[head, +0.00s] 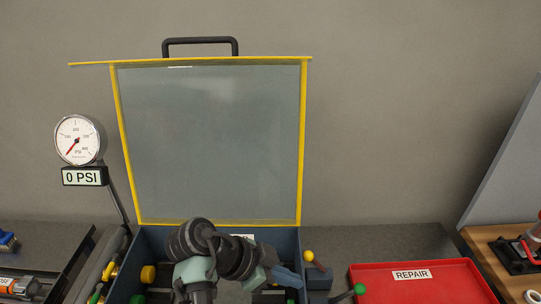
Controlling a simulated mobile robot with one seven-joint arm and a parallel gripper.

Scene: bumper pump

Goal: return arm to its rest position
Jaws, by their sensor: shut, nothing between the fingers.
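My arm, with dark joints and pale green links, rises from the bottom edge in the head view and bends to the right over the front of the open box. My gripper (290,279) appears as a blue end piece at the arm's right side, shut and empty. It is above or beside the right part of the dark blue box (153,242); the exact height is hard to tell. The arm hides much of the box's inside.
The box's clear, yellow-edged lid (210,140) stands upright. A gauge (78,139) reading 0 PSI stands left. A yellow-knobbed lever (309,257) and green-knobbed lever (359,289) are right of the gripper. A red REPAIR tray (450,283) lies farther right.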

